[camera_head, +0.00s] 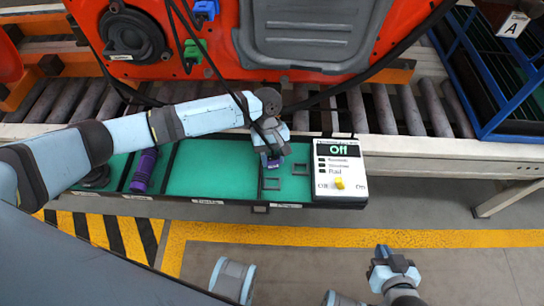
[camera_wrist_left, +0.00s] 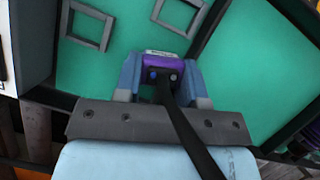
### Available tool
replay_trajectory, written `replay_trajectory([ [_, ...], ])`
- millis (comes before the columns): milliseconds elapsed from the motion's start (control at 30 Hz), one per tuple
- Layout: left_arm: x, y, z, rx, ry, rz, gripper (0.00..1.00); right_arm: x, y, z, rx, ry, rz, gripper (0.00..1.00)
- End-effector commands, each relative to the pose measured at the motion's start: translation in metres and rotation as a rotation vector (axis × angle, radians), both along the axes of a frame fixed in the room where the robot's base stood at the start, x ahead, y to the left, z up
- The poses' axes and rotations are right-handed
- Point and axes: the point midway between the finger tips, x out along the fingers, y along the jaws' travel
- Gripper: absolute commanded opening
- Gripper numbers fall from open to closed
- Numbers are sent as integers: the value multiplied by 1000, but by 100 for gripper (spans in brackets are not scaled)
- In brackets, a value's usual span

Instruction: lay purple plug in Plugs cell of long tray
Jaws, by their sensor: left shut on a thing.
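The purple plug (camera_head: 273,163) is between the fingers of my left gripper (camera_head: 271,151), over the green-floored long tray (camera_head: 208,199). In the left wrist view my left gripper (camera_wrist_left: 161,85) is shut on the plug (camera_wrist_left: 163,62), with a black cable running from it. Whether the plug touches the floor, I cannot tell. Cell labels are too small to read. My right gripper (camera_head: 395,264) is low, away from the tray; its finger gap is unclear.
A control box (camera_head: 340,170) reading "Off", with a yellow switch, stands at the tray's right end. A purple cylinder (camera_head: 145,170) lies in a left cell. The orange housing (camera_head: 200,60) stands behind on rollers (camera_head: 410,110). A blue-framed crate (camera_head: 500,90) is far right.

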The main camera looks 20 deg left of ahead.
Motion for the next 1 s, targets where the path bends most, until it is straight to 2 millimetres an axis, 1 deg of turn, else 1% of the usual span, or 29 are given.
replay_trajectory([
  [267, 0, 0, 0, 0, 0, 0, 0, -7, -3, -5, -9, 15, 6, 0],
  [833, 0, 0, -8, 0, 1, 1, 0, -4, -3, -1, -8, 12, 3, 0],
  [867, 0, 0, -9, 0, 1, 1, 39, -4, -3, -1, -8, 11, 3, 0],
  [900, 0, 0, -9, -1, 1, 0, 48, -4, -3, -1, -7, 11, 2, 0],
  [933, 0, 0, -9, 0, 1, 0, 55, -4, -2, -1, -7, 11, 2, 0],
  [967, 0, 0, -9, 0, 1, 0, 62, -4, -2, -1, -7, 11, 2, 0],
  [1000, -1, 0, -9, 1, 2, 0, 67, -4, -2, -1, -7, 11, 2, 0],
])
